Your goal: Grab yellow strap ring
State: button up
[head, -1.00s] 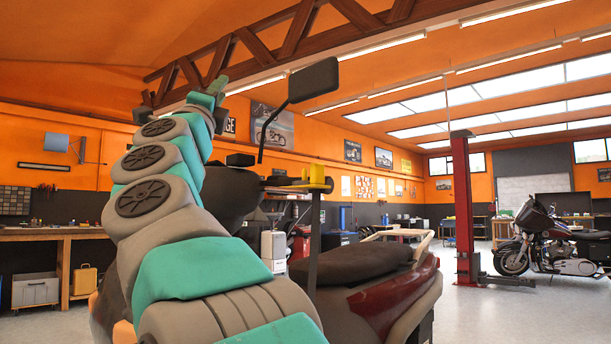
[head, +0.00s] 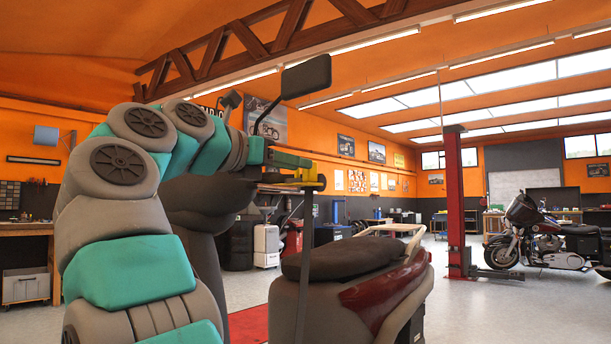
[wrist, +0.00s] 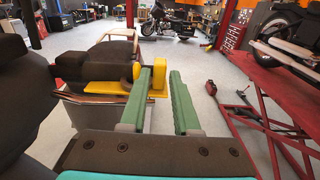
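A yellow piece, which looks like the strap ring, shows in the wrist view (wrist: 158,82) and in the head view (head: 309,180). It is at the top of a thin dark post beside the near motorcycle's seat. In the wrist view its blocky end shows just right of my left finger. Its longer part lies left of that finger, and the finger hides the middle. My gripper (wrist: 164,75) has green fingers, spread apart with nothing clasped between them. In the head view my gripper (head: 294,161) is just above the yellow piece; I cannot tell whether they touch.
The near motorcycle's dark seat (head: 345,260) is below and right of my gripper. Its mirror (head: 306,77) stands above. A red lift (wrist: 265,115) is at the right in the wrist view. Open floor lies between that lift and the near motorcycle.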

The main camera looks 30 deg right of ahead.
aim_at(311, 174)
jog(key=x, duration=0.5)
jog(key=shift+p, duration=0.3)
jog(key=shift+a, duration=0.1)
grip_shut()
